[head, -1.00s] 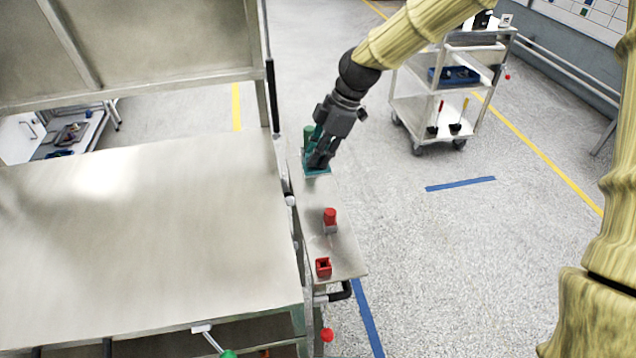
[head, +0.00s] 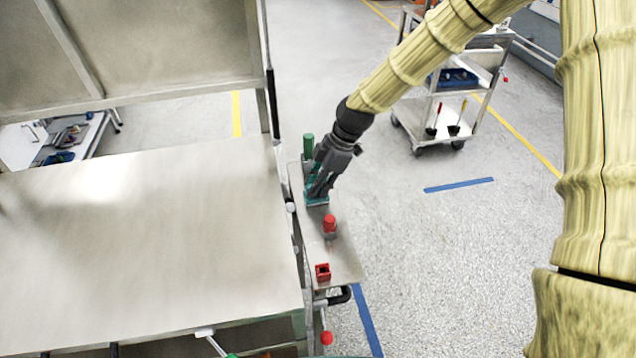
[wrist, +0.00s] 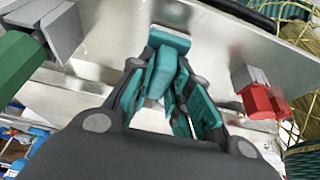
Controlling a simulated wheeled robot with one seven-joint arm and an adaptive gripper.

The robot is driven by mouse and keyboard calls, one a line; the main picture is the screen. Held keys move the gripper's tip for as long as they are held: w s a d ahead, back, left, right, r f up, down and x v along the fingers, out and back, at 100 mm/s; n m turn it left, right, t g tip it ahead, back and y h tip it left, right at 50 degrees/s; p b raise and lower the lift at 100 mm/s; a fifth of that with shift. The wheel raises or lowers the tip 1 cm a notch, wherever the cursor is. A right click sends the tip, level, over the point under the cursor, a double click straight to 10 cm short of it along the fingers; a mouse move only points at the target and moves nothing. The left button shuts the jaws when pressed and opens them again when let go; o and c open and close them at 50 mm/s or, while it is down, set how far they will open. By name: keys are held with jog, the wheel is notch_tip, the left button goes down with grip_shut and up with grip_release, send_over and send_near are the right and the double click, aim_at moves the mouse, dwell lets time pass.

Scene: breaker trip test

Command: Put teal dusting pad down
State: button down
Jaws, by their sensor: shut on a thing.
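The teal dusting pad (head: 316,200) is at my gripper's fingertips, over the narrow metal shelf (head: 343,262) beside the large table. My gripper (head: 319,187) points down and is shut on the pad. In the wrist view the teal pad (wrist: 169,40) shows just beyond the fingers of my gripper (wrist: 163,82), which hide part of it. The pad looks at or very near the shelf surface; I cannot tell whether it touches.
A green cylinder (head: 308,146) stands behind my gripper at the shelf's far end. A red-topped piece (head: 329,224) is just in front, and a red square holder (head: 323,271) sits nearer. The large metal table (head: 150,240) lies left; a cart (head: 468,105) stands back right.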

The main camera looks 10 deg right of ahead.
jog(key=shift+f, duration=0.1)
jog(key=c, duration=1.3)
grip_release()
jog(key=shift+b+v, duration=2.1)
jog(key=shift+v, duration=4.05)
jog(key=shift+s, duration=0.1)
